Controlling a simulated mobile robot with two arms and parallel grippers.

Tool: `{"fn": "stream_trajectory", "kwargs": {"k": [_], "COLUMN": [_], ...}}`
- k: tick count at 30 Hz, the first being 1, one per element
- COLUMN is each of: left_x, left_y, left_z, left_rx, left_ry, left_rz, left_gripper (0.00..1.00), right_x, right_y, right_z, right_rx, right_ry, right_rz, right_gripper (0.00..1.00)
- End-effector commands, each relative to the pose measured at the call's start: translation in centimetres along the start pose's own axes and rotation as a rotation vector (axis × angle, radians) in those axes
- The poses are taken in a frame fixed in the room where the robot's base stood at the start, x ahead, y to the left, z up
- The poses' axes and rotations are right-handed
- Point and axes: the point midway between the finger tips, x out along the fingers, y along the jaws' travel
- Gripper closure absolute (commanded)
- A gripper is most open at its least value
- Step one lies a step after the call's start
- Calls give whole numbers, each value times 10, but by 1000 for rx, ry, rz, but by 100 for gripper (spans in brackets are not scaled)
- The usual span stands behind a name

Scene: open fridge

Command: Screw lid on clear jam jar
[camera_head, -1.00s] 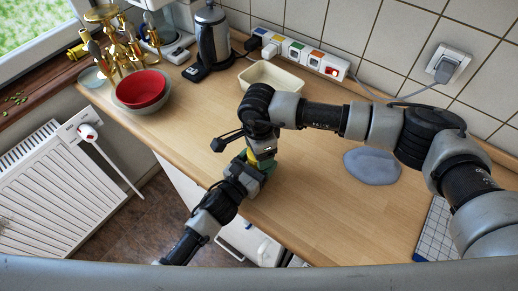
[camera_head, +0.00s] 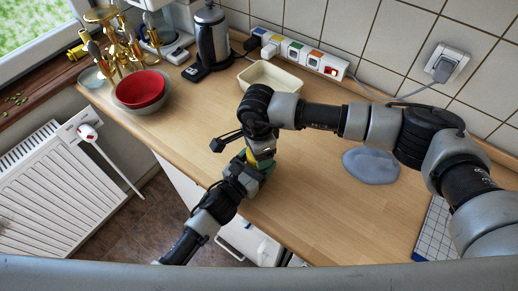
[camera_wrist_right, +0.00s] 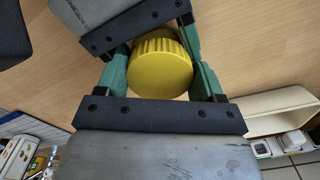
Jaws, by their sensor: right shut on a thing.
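The yellow ribbed lid (camera_wrist_right: 160,66) sits between the green fingers of my right gripper (camera_wrist_right: 160,78) in the right wrist view, and the gripper is shut on it. In the head view a bit of yellow (camera_head: 250,157) shows where my two grippers meet, above the counter's front edge. My right gripper (camera_head: 260,158) comes from above, and my left gripper (camera_head: 250,172) comes up from the lower left, close against it. The clear jam jar cannot be made out; the lid and grippers cover the space between them. Whether the left fingers hold it is hidden.
A red bowl (camera_head: 141,89) in a grey bowl stands at the left. A cream tray (camera_head: 270,78), kettle (camera_head: 211,38) and power strip (camera_head: 300,52) are at the back. A grey-blue flat piece (camera_head: 371,166) lies at the right. The front middle of the counter (camera_head: 310,205) is clear.

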Motion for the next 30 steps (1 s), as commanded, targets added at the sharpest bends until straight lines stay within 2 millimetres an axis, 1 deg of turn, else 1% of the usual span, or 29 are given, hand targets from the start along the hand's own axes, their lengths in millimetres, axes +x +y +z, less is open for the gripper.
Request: {"fn": "stream_trajectory", "kwargs": {"k": [1, 2, 3, 4, 25, 28, 30], "left_x": [4, 4, 4, 4, 4, 4, 4], "left_y": [0, 0, 0, 0, 1, 1, 1], "left_z": [14, 14, 14, 14, 14, 14, 15], "left_rx": [-11, -12, -12, -12, -11, -11, -11], "left_ry": [-39, -39, -39, -39, -39, -39, -39], "left_rz": [-6, -6, -6, -6, -5, -5, -5], "left_gripper": [73, 73, 73, 73, 72, 72, 72], "right_x": [15, 15, 15, 15, 15, 9, 1], "right_y": [6, 6, 6, 6, 7, 7, 7], "right_z": [-6, -6, -6, -6, -5, -6, -5], "right_rx": [9, 9, 9, 9, 8, 7, 6], "right_ry": [14, 14, 14, 14, 14, 14, 14], "right_rz": [20, 20, 20, 20, 22, 22, 23], "right_gripper": [53, 53, 29, 24, 23, 23, 23]}}
